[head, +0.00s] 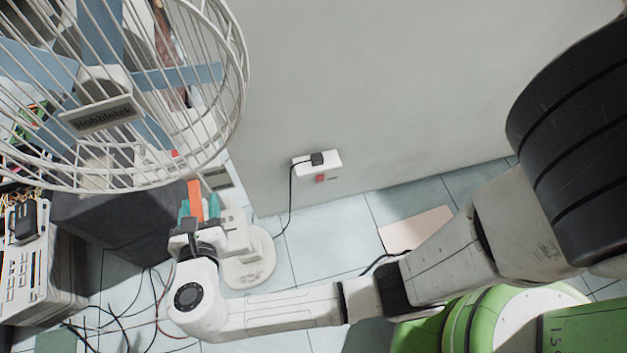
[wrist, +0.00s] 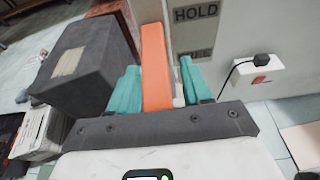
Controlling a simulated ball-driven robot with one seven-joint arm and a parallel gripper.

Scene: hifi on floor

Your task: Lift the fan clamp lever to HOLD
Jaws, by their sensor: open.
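The orange lever (wrist: 156,62) stands upright in the wrist view, and it also shows in the head view (head: 195,196) below the fan cage. My gripper (wrist: 159,72) is open, with one teal finger on each side of the lever. The left finger appears close against the lever, and a narrow gap shows on the right; I cannot tell whether they touch. The HOLD label (wrist: 195,14) is right of the lever's upper end. A second label below it is partly hidden by the right finger. In the head view my gripper (head: 198,206) is at the fan stand (head: 250,262).
The fan's wire cage (head: 105,115) hangs over the upper left. A dark box (wrist: 88,62) stands left of the lever. A white machine (head: 35,255) and loose cables are at lower left. A wall socket (head: 318,164) with a plugged cord is on the wall.

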